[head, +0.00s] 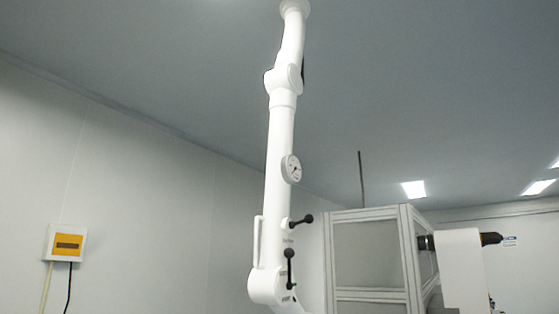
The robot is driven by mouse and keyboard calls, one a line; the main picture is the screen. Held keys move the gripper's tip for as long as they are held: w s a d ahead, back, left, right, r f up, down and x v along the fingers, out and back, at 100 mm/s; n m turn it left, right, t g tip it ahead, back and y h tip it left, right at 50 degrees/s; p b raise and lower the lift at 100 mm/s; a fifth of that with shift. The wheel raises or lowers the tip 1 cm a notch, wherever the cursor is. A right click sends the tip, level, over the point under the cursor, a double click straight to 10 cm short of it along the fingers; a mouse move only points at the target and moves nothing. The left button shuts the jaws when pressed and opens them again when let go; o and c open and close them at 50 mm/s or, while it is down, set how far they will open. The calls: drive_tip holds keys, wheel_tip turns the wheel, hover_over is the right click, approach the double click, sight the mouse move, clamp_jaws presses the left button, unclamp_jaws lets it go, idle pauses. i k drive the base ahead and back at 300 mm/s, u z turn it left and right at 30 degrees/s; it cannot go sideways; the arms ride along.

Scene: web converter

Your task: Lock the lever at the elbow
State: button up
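A white jointed arm (279,140) hangs from the ceiling in the middle of the head view. Near its lower end is a rounded elbow joint (264,287). A black ball-ended lever (290,268) stands about upright at this elbow. Small labels by the levers are too small to read. I cannot tell from the levers' positions whether either is locked. My gripper is not in view.
A round gauge (291,169) and a white handle (257,241) are on the tube. A yellow-fronted box (66,244) with hanging cables is on the left wall.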

sight(289, 253)
drive_tip(key=u, duration=1.45)
drive_tip(key=k, duration=0.35)
drive_tip(key=z, duration=0.95)
